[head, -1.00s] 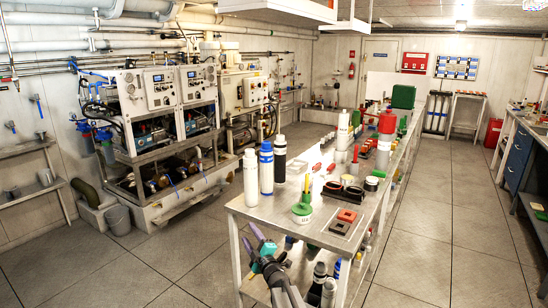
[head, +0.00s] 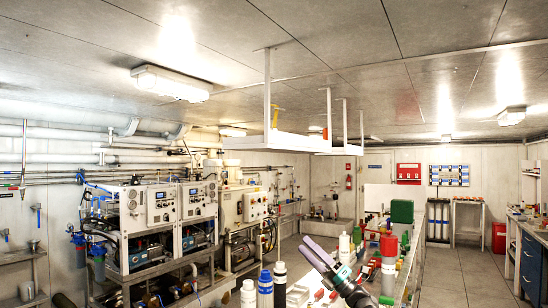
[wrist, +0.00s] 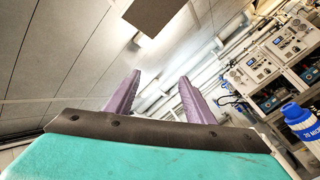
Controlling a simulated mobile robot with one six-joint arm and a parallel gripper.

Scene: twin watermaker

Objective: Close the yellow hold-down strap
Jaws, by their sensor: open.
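A small yellow piece (head: 275,116), which looks like the yellow strap, stands up at the near end of a white overhead shelf (head: 285,140) in the head view. It is too small to tell its exact shape. My gripper (head: 313,246) is below and to the right of it in the picture, well apart, above the bench. In the wrist view my gripper (wrist: 160,77) shows two purple fingers spread apart with nothing between them. They point up toward the ceiling and wall pipes. The strap cannot be made out in the wrist view.
White posts (head: 267,85) hang the shelf from the ceiling. An orange item (head: 325,133) sits farther along it. Bottles with blue caps (head: 265,276) and other items stand on the bench below. Pump panels (head: 150,220) line the left wall.

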